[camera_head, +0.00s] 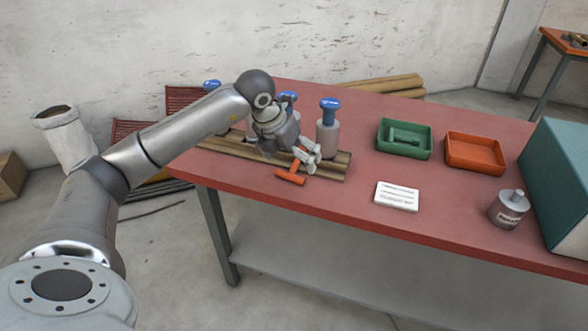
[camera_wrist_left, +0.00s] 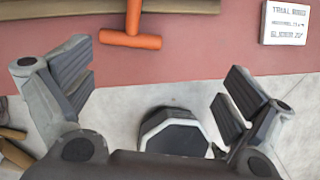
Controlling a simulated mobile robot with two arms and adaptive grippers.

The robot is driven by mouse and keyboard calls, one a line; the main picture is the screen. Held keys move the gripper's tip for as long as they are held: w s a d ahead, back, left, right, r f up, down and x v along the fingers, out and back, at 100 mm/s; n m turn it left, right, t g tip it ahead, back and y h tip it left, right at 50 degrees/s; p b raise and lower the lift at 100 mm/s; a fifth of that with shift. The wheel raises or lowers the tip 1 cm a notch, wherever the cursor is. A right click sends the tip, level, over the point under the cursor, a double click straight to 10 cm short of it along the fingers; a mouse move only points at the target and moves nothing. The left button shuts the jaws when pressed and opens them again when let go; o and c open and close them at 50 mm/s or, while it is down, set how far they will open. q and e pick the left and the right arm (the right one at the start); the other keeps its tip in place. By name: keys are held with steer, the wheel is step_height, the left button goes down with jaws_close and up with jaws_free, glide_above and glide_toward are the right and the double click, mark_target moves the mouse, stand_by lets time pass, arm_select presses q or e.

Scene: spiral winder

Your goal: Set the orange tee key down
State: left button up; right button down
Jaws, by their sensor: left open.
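The orange tee key (camera_head: 290,177) lies at the front edge of the wooden rack on the red table. In the left wrist view the tee key (camera_wrist_left: 131,39) has its crossbar over the red tabletop, and its stem reaches over the rack's edge. My left gripper (camera_head: 309,156) is just above and beside the key in the head view. In the left wrist view its fingers (camera_wrist_left: 158,84) are spread wide with nothing between them, and the key is beyond them, apart. My right gripper is not in view.
The wooden rack (camera_head: 335,165) holds several blue-topped bottles (camera_head: 328,115). A green tray (camera_head: 404,152) with a green item, an orange tray (camera_head: 474,165), a white card (camera_head: 397,196) and a grey canister (camera_head: 508,209) stand to the right. The tabletop (camera_head: 350,205) before the card is clear.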

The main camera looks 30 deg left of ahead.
mark_target(291, 172)
arm_select(q)
steer(key=shift+n+y, duration=0.3)
steer(key=shift+y, duration=0.4)
steer(key=w+a+f, duration=0.1)
steer(key=f, duration=0.2)
steer(key=w+a+f+p, duration=0.1)
steer(key=f, duration=0.2)
steer(key=w+a+f, duration=0.1)
steer(key=w+f, duration=0.1)
steer(key=f, duration=0.1)
steer(key=shift+a+f, duration=0.1)
steer(key=shift+s, duration=0.1)
steer(key=c, duration=1)
steer(key=shift+c, duration=0.3)
steer(key=shift+r, duration=0.2)
